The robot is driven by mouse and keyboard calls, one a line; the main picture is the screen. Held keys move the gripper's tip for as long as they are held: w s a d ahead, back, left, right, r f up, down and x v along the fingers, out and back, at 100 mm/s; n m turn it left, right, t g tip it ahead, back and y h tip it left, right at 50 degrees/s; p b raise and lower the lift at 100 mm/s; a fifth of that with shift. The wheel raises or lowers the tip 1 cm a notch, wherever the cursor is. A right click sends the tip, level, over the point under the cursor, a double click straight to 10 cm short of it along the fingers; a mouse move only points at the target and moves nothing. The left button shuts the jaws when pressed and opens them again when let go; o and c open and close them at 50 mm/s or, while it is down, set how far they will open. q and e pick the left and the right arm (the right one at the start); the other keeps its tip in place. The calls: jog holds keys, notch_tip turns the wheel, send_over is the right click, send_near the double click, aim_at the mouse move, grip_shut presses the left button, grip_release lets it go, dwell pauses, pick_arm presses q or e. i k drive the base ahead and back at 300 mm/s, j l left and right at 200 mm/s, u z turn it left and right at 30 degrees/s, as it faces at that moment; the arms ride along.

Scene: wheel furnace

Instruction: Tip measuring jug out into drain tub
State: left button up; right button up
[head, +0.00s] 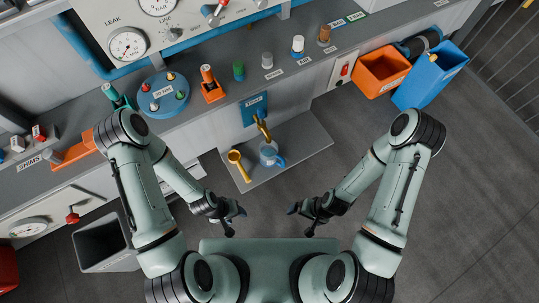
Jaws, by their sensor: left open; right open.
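A small jug (268,155) with a blue handle, which looks like the measuring jug, stands on a low grey shelf (300,150) under a brass tap (261,125). Its contents cannot be made out. No label names a drain tub; an open grey bin (103,240) on the floor at the lower left may be it. My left gripper (235,221) is open and empty, below and left of the jug in the picture. My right gripper (301,221) is open and empty, below and right of the jug. Both are apart from it.
A brass-coloured scoop-like thing (238,164) lies close left of the jug. An orange bin (381,73) and a blue bin (428,80) stand at the upper right. The bench (215,115) carries several coloured pieces and a blue disc (163,94). Floor at right is clear.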

aim_at(273, 157)
jog(key=k, duration=0.4)
jog(key=z, duration=1.35)
